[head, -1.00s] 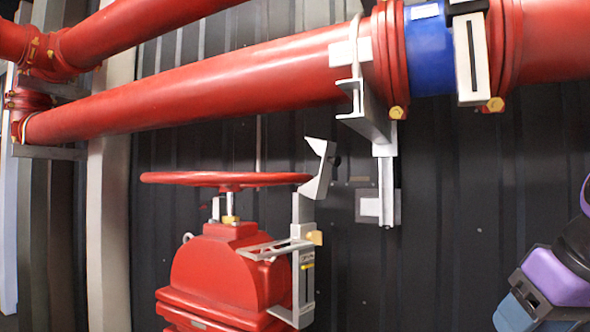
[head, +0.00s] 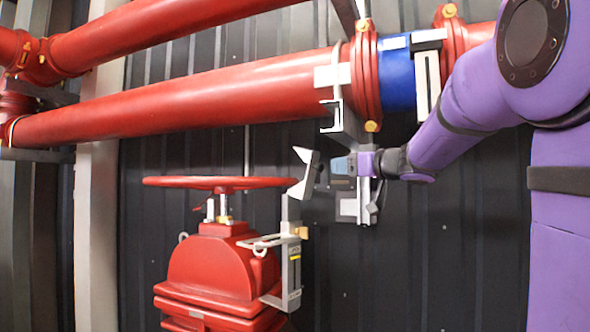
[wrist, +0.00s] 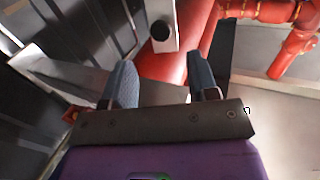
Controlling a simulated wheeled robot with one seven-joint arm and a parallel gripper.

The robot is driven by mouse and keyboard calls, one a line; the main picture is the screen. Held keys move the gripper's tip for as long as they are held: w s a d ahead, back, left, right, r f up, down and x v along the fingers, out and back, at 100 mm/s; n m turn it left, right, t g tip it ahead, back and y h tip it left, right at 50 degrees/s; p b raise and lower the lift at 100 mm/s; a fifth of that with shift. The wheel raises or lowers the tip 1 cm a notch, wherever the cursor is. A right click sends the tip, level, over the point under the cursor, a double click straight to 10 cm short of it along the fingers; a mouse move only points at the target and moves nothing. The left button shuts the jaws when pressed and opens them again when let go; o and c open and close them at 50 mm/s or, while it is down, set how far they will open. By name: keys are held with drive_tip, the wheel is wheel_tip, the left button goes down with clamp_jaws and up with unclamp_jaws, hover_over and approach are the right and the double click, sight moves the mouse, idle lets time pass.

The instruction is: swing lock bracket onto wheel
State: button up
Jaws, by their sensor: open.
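The red handwheel (head: 225,182) lies flat on top of the red valve (head: 215,265) in the head view. The grey lock bracket (head: 306,172) has a notched, tilted head just right of the wheel's rim. Its upright (head: 290,215) runs down the valve's right side. My gripper (head: 341,165) is right of the bracket head, fingers pointing left, and looks apart from it. In the wrist view my gripper (wrist: 162,80) shows two blue-grey fingers spread apart. Silver metal lies beyond and between them; I cannot tell which part it is. Nothing is visibly held.
A red pipe (head: 190,95) with a blue band (head: 396,75) crosses above my gripper. A pipe support (head: 347,122) hangs close above and behind it. The dark ribbed wall (head: 440,250) stands behind. Open space lies below my gripper.

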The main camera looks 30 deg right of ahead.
sight(322, 167)
drive_tip(key=x, duration=1)
drive_tip(key=shift+w+a, duration=0.1)
drive_tip(key=shift+w, duration=0.15)
drive_tip(key=c, duration=1)
clamp_jaws()
